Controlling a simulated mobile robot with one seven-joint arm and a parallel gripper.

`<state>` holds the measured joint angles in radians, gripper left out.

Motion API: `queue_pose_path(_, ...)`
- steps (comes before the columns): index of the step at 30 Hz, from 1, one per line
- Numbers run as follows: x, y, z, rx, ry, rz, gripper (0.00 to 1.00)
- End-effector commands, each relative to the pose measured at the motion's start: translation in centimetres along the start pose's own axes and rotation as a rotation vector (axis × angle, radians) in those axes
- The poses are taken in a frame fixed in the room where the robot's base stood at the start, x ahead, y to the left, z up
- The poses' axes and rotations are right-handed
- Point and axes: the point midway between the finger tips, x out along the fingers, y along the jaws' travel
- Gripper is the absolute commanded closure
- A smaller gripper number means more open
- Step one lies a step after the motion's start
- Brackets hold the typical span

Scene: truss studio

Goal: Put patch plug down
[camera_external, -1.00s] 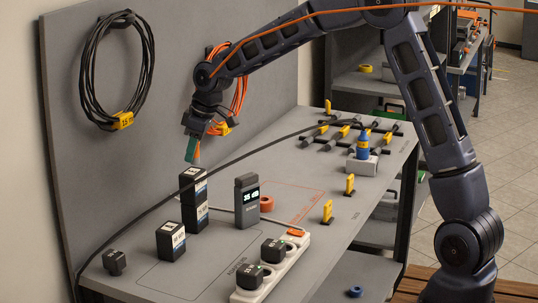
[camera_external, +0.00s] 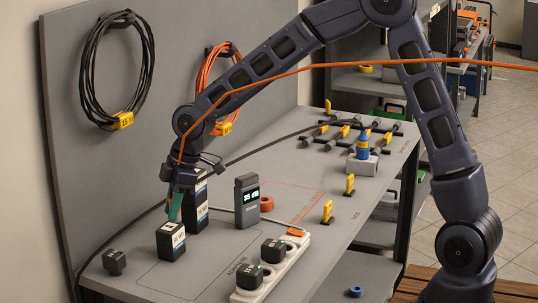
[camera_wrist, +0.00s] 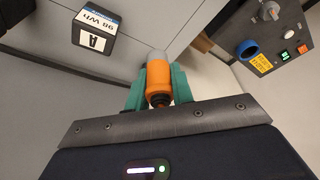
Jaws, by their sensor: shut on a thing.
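My gripper (camera_external: 174,211), with teal fingers, points down beside the stacked black battery blocks (camera_external: 195,218) and above a single battery block (camera_external: 171,242) in the external view. In the wrist view, my gripper (camera_wrist: 159,88) is shut on the orange patch plug (camera_wrist: 158,75), which has a pale grey tip and a dark end towards the palm. The plug is held up between the fingers. I cannot make it out clearly in the external view, where it is small and partly covered by the fingers.
A black cable (camera_external: 265,145) crosses the bench. In the wrist view, a control panel (camera_wrist: 270,30) has a blue ring. The outlined front area (camera_external: 205,275) is partly clear.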

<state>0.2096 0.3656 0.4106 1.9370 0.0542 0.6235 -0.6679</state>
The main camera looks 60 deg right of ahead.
Motion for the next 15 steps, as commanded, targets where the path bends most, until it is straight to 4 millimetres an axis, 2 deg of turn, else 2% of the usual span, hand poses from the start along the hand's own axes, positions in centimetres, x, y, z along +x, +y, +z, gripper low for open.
queue_pose_path(1, 1.2, -0.1, 0.4, 0.001, -0.003, -0.004, 0.99)
queue_pose_path(9, 6.8, 0.0, 2.1, 0.002, -0.003, -0.002, 0.99)
queue_pose_path(15, 9.9, 0.0, 3.1, 0.001, -0.001, -0.001, 0.99)
